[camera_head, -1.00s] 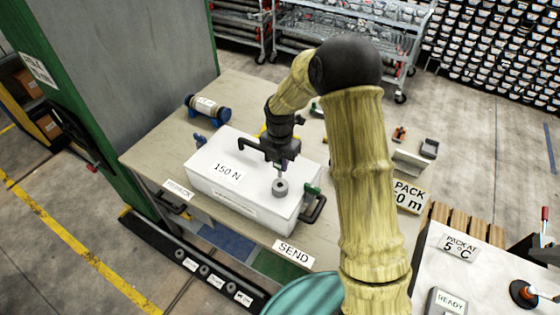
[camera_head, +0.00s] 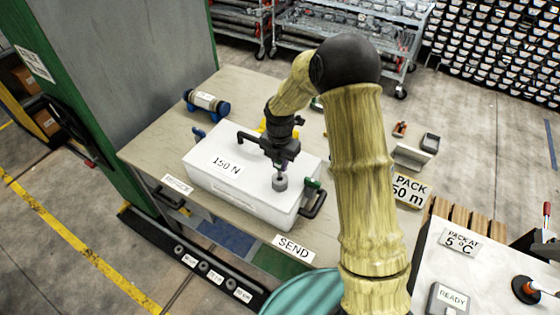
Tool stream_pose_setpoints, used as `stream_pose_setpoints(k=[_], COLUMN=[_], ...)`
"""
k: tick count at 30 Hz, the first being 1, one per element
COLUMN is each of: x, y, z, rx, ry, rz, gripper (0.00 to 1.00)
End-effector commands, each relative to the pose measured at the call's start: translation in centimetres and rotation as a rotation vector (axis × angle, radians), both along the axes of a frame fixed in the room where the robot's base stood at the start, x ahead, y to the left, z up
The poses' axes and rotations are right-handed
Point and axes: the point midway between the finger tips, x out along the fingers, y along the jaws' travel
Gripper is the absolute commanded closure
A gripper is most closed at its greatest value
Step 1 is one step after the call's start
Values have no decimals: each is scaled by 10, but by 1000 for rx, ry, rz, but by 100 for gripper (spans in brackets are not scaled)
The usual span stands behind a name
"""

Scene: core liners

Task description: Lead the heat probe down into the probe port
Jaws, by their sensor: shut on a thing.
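The probe port (camera_head: 280,184) is a small grey round collar on the lid of a white box (camera_head: 222,189) marked "150 N". My dark gripper (camera_head: 280,166) is right above the port and shut on the heat probe (camera_head: 281,173). Only a small dark piece of the probe shows below the jaws. Its lower end meets the top of the port in the picture. I cannot tell whether the tip is inside the opening or just over it. The port's opening is mostly hidden.
The box has dark handles, one (camera_head: 313,204) at its right end, with a green piece beside it. A blue-ended cylinder (camera_head: 207,103) lies at the table's back left. Small parts and a "PACK" sign (camera_head: 410,191) are right of my arm. The bench (camera_head: 155,147) is clear at left.

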Motion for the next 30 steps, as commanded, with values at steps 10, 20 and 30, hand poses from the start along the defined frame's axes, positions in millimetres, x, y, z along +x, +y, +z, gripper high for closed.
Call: stream_pose_setpoints(k=[10, 20, 30], x=[0, 0, 0], y=[-1, 0, 0], z=[-13, -23, -30], rx=[0, 0, 0], ry=[1, 1, 0], rz=[0, -1, -1], gripper=[100, 100, 100])
